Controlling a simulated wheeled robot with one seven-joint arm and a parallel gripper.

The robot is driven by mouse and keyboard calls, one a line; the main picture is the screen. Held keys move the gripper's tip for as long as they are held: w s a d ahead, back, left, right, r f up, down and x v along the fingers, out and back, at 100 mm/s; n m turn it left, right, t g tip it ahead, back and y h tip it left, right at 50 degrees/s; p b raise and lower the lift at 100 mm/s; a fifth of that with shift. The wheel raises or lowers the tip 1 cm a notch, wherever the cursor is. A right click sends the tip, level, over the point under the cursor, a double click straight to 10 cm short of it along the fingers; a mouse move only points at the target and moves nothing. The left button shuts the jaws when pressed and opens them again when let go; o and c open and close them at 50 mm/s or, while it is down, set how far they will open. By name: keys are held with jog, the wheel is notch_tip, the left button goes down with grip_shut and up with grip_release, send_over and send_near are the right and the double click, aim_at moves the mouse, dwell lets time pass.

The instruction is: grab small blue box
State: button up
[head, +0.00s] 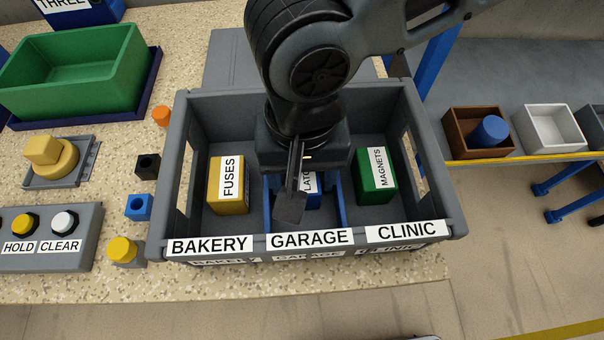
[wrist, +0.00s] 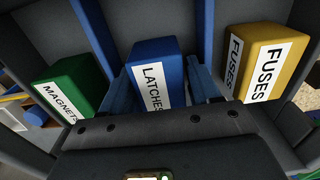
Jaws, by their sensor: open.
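A blue box labelled LATCHES (wrist: 155,65) stands in the middle compartment of the grey tote, between blue dividers. In the head view my arm and gripper (head: 290,195) hide most of this box (head: 312,202). My gripper is open, over the middle compartment, with the box below and between its jaws in the wrist view (wrist: 162,95). I cannot tell whether the fingers touch the box. A smaller blue cube (head: 138,208) with a dark hole sits on the table left of the tote.
The grey tote (head: 440,200) has raised walls and BAKERY, GARAGE and CLINIC labels. A yellow FUSES box (head: 213,190) and green MAGNETS box (head: 372,190) flank the middle compartment. A green bin (head: 80,75) and button panel (head: 60,262) are at left. Small trays (head: 552,130) are at right.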

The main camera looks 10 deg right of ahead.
jog(key=shift+c, duration=0.3)
jog(key=c, duration=0.7)
